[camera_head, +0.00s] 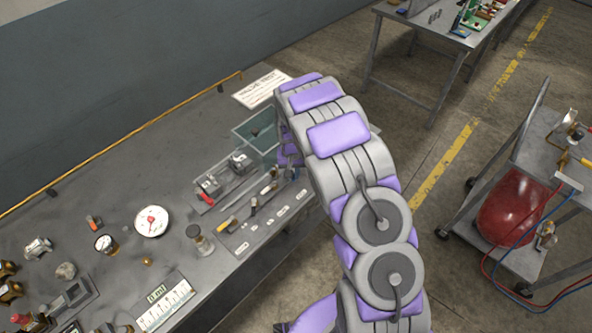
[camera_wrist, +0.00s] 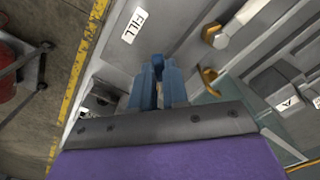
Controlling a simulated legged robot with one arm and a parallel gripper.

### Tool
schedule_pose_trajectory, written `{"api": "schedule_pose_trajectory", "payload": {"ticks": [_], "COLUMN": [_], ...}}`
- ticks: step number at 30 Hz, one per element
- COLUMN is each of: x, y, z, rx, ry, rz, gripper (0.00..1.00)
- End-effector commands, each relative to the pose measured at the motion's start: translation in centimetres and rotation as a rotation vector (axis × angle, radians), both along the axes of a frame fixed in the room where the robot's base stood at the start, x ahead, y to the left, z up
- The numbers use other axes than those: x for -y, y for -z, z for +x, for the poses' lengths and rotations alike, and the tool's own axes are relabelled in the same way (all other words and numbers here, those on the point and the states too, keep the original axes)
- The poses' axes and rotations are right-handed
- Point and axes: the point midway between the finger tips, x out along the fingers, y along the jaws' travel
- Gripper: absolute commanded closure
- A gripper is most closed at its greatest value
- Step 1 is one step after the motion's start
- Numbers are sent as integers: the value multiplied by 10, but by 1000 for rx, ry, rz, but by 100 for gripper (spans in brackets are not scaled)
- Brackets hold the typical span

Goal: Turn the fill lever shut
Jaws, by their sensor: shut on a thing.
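In the wrist view my gripper (camera_wrist: 160,68) has its two blue fingers close together, shut on the fill lever. The lever is almost wholly hidden between the fingers, so its angle cannot be told. A white label reading FILL (camera_wrist: 135,25) lies on the grey panel just beyond the fingertips. In the head view my arm reaches down over the right end of the bench and hides the gripper and the lever.
A lever with an orange end (camera_wrist: 214,35) lies right of my fingers. A cart with a red tank (camera_head: 512,205) stands on the floor at right.

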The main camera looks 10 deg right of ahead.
Motion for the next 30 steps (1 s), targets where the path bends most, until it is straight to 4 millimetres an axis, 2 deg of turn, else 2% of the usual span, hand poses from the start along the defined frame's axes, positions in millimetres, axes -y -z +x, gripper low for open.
{"api": "schedule_pose_trajectory", "payload": {"ticks": [18, 30], "x": [-22, -27], "y": [1, 1], "z": [8, 14], "rx": [-4, -3], "ry": [562, 780], "rz": [-2, -1], "gripper": [100, 100]}}
